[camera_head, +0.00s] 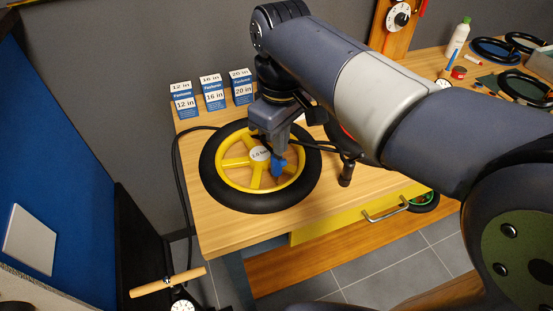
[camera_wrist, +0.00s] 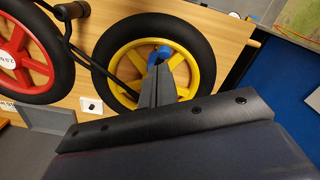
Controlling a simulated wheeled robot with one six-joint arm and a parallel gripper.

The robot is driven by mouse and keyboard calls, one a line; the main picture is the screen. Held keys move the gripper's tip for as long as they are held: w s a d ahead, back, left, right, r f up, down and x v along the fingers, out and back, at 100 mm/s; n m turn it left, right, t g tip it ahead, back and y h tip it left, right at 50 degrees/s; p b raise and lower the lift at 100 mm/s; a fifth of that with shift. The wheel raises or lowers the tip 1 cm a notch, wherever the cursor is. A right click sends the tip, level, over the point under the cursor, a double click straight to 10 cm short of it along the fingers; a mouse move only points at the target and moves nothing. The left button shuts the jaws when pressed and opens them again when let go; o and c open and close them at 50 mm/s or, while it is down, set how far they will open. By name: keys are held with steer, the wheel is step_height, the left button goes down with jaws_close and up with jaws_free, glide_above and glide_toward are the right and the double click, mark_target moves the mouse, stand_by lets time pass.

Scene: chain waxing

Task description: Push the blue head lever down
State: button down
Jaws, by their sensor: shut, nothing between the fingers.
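The blue head lever (camera_head: 278,166) is over the yellow-spoked wheel with a black tyre (camera_head: 217,186), which lies flat on the wooden bench. My gripper (camera_head: 279,151) points down over the wheel, its fingertips right by the lever. In the wrist view the lever (camera_wrist: 161,53) shows just beyond the tips of my shut, empty gripper (camera_wrist: 158,70). The fingers partly cover the lever, and I cannot tell whether they touch it. A black hose (camera_wrist: 66,42) runs beside the wheel (camera_wrist: 200,38).
Several blue-and-white tube boxes (camera_head: 213,97) stand behind the wheel. A red wheel (camera_wrist: 37,70) lies beside it. A floor pump with a wooden handle (camera_head: 168,282) stands in front at the left. A yellow drawer (camera_head: 330,224) is under the bench. The bench's front left corner is bare.

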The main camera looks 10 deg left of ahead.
mark_target(282, 159)
steer(key=shift+f, duration=0.25)
stand_by(0.3)
steer(key=shift+s+d+f+b, duration=0.15)
steer(key=shift+s+f+b, duration=0.15)
steer(key=shift+f+b, duration=0.2)
steer(key=shift+s+d+f+b, duration=0.1)
steer(key=shift+s+f+b, duration=0.2)
steer(key=shift+f, duration=0.3)
step_height(282, 159, up, 5)
steer(key=p, duration=0.5)
steer(key=shift+r, duration=0.2)
steer(key=shift+f, duration=0.1)
step_height(282, 159, up, 11)
steer(key=shift+p, duration=0.35)
